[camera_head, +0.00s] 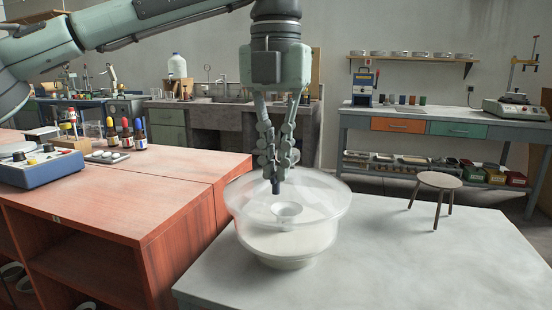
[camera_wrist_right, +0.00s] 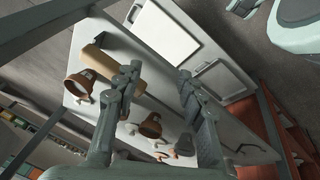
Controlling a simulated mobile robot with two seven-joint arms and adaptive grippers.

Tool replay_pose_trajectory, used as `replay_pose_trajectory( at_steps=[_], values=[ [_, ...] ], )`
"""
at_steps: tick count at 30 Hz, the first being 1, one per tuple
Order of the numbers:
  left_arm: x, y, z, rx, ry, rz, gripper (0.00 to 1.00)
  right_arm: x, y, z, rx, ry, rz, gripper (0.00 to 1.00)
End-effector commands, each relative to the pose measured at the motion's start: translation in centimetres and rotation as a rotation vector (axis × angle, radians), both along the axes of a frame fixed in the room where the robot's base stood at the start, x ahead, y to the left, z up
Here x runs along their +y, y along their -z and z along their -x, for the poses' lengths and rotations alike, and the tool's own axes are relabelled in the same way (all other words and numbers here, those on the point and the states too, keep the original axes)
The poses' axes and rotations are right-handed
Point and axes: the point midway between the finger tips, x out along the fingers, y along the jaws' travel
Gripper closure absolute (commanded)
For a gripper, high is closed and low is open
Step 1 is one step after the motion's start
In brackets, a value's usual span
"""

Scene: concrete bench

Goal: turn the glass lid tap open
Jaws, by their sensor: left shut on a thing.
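A wide clear glass lid (camera_head: 325,197) covers a round desiccator bowl (camera_head: 285,245) on the grey bench in the head view. A dark tap (camera_head: 275,187) stands above the lid's middle, over a pale round collar. My left gripper (camera_head: 277,172) points straight down from above, its two fingers close together around the tap's top. It is shut on the tap, and the fingers hide most of it. In the right wrist view, my right gripper (camera_wrist_right: 158,76) has its fingers spread wide apart, with nothing between them. The right gripper is outside the head view.
A red wooden cabinet (camera_head: 130,195) stands left of the bench, with dropper bottles (camera_head: 126,135) and a blue instrument (camera_head: 40,168) on it. A small stool (camera_head: 440,181) stands at the back right.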

Motion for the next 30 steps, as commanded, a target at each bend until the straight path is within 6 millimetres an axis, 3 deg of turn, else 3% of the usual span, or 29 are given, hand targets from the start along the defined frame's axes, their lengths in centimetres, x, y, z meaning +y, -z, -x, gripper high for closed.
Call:
replay_pose_trajectory(
  at_steps=[1, 2, 6, 17, 23, 30],
  values=[
    [0.0, -0.1, 0.0, 0.0, -0.001, 0.0, 1.0, 0.0, 0.0, 0.0, 0.001, 0.0, 0.0, 0.6],
    [0.0, -0.1, 0.0, 0.0, -0.001, 0.0, 0.9, 0.0, 0.0, 0.0, 0.001, 0.0, 0.0, 0.6],
    [0.0, 0.0, 0.0, 0.0, 0.0, 0.0, 0.72, 0.0, 0.1, 0.1, 0.002, 0.0, 0.0, 0.6],
    [0.0, -0.5, 0.0, -0.001, 0.0, 0.0, 0.72, 0.0, 0.3, 0.3, 0.009, 0.003, -0.001, 0.6],
    [-0.1, -3.6, 0.0, -0.003, 0.0, 0.002, 0.72, 0.0, 0.1, 0.2, 0.005, 0.002, -0.001, 0.6],
    [0.0, -8.9, 0.0, -0.005, -0.003, -0.002, 0.72, 0.0, 0.1, 0.1, 0.003, 0.0, -0.001, 0.6]
  ],
)
